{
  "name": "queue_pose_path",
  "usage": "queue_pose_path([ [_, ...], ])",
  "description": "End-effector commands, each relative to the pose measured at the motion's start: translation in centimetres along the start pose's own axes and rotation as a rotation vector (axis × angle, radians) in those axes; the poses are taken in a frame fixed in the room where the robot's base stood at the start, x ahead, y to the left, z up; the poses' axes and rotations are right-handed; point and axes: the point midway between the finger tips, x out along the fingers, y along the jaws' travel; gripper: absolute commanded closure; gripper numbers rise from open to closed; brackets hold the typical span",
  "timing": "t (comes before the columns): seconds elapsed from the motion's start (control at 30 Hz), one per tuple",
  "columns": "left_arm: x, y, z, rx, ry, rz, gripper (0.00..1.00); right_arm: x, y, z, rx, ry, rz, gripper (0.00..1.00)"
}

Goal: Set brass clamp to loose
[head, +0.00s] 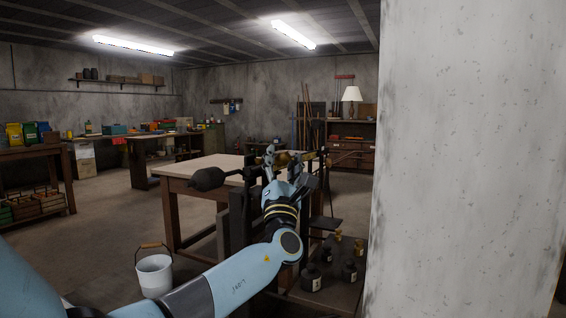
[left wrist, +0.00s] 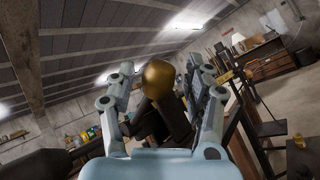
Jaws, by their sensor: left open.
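The beam scale shows in the head view with a dark round counterweight (head: 207,178) at the left end of its beam. A rounded brass piece, which looks like the brass clamp (left wrist: 158,78), shows in the left wrist view on a dark part of the scale. My left gripper (head: 283,162) is at the scale's beam, open. In the left wrist view its fingers (left wrist: 162,92) stand on either side of the brass piece, with visible gaps. In the head view the gripper partly hides the clamp. Whether the clamp is tight or loose cannot be told. My right gripper is not in view.
Several dark and brass weights (head: 311,277) stand on the low platform (head: 330,292) below the beam. A wooden table (head: 200,164) is behind the scale. A white bucket (head: 155,274) stands on the floor. A concrete pillar (head: 465,160) blocks the right side.

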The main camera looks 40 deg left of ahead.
Motion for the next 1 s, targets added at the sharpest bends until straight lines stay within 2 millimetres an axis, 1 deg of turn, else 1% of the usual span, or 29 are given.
queue_pose_path([
  [0.07, -0.2, 0.0, 0.0, 0.000, 0.000, 0.000, 0.48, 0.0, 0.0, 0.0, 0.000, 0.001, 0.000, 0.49],
  [0.17, -1.4, -0.1, -0.1, 0.000, 0.001, -0.002, 0.48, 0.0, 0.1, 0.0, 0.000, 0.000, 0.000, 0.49],
  [0.27, -3.3, -0.1, -0.1, -0.001, 0.003, -0.003, 0.48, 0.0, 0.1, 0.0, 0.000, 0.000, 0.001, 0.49],
  [0.4, -6.6, -0.1, -0.1, 0.000, 0.004, -0.004, 0.48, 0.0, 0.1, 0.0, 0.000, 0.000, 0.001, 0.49],
  [0.5, -8.7, -0.1, -0.1, -0.001, 0.004, -0.002, 0.48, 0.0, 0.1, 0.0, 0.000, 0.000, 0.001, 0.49],
  [0.6, -10.3, -0.1, -0.1, 0.000, 0.002, -0.003, 0.48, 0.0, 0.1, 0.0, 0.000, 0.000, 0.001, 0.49],
  [0.7, -11.4, -0.1, -0.1, 0.000, 0.002, -0.001, 0.48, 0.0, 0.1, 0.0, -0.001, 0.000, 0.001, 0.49],
  [0.8, -12.0, -0.1, 0.0, 0.001, 0.000, -0.001, 0.48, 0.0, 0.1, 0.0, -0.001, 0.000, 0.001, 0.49],
  [1.0, -12.1, -0.1, 0.0, 0.000, 0.000, -0.001, 0.48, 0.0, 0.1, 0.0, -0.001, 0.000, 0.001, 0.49],
])
